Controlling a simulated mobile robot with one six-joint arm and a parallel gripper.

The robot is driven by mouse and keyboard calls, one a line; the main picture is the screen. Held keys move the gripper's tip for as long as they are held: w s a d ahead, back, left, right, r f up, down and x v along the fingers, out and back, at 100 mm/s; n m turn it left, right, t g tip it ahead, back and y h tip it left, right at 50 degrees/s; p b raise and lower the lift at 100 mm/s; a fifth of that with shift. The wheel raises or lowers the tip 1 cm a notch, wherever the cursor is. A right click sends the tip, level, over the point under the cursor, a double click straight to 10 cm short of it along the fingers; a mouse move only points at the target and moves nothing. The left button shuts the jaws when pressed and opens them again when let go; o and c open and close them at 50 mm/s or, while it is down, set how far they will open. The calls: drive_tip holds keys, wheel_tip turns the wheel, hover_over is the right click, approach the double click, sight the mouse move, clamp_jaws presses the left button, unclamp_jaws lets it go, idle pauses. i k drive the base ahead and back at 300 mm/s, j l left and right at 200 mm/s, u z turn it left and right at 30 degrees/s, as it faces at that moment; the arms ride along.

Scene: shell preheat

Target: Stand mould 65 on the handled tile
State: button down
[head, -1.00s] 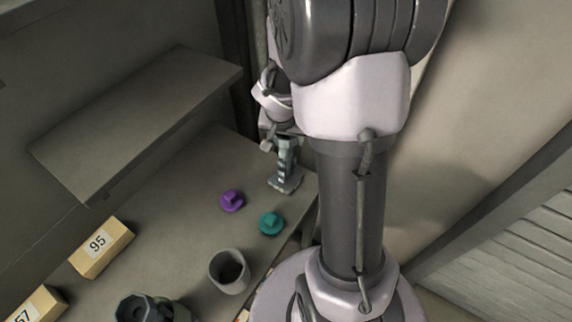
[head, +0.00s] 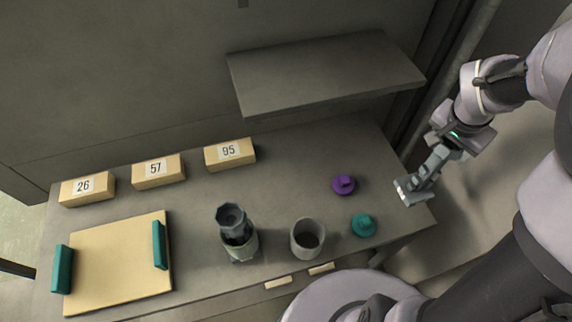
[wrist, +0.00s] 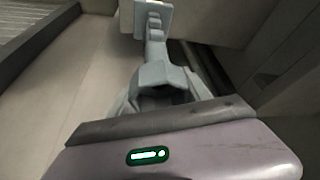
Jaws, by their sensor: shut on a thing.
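The handled tile (head: 110,270) is a flat tan slab with a teal handle on each side, bare, at the left of the bench. My gripper (head: 432,165) is off the bench's right end, far from the tile. It is shut on a grey piece (head: 405,191) with a flat, squarish end, which also shows at the top of the wrist view (wrist: 152,20). I cannot read a number on it, and its join with the fingers is unclear. A dark, hexagon-topped vessel (head: 232,217) stands upright right of the tile. No 65 is legible.
Tan blocks marked 26 (head: 87,189), 57 (head: 158,170) and 95 (head: 230,154) line the back. A grey cup (head: 307,238), a purple knobbed disc (head: 343,185) and a teal one (head: 363,225) are on the bench (head: 283,185). A shelf (head: 325,73) overhangs its back right.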

sight(116, 259)
drive_tip(key=k, duration=0.9)
